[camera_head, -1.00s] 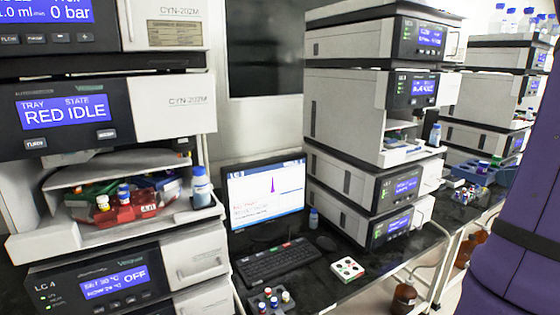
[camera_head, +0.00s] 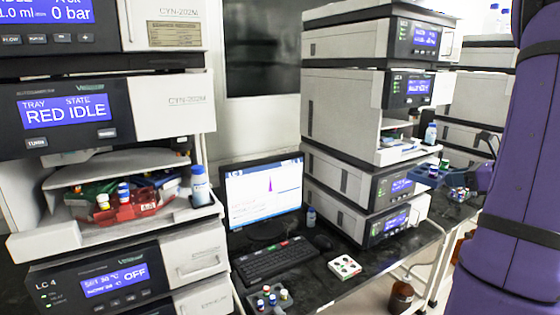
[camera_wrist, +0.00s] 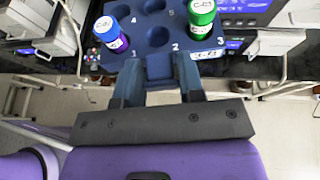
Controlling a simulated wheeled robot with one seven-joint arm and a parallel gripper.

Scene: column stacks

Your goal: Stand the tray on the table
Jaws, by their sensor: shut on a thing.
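My gripper (camera_wrist: 161,76) is shut on the near side of a blue tray (camera_wrist: 181,48). The tray has numbered round holes.
A white tray (camera_head: 344,266) and a small vial rack (camera_head: 268,300) stand on the table near the keyboard (camera_head: 282,261). An instrument stack (camera_head: 345,120) rises behind. A red tray (camera_head: 135,208) sits in the left instrument. A brown bottle (camera_head: 401,297) is below the table.

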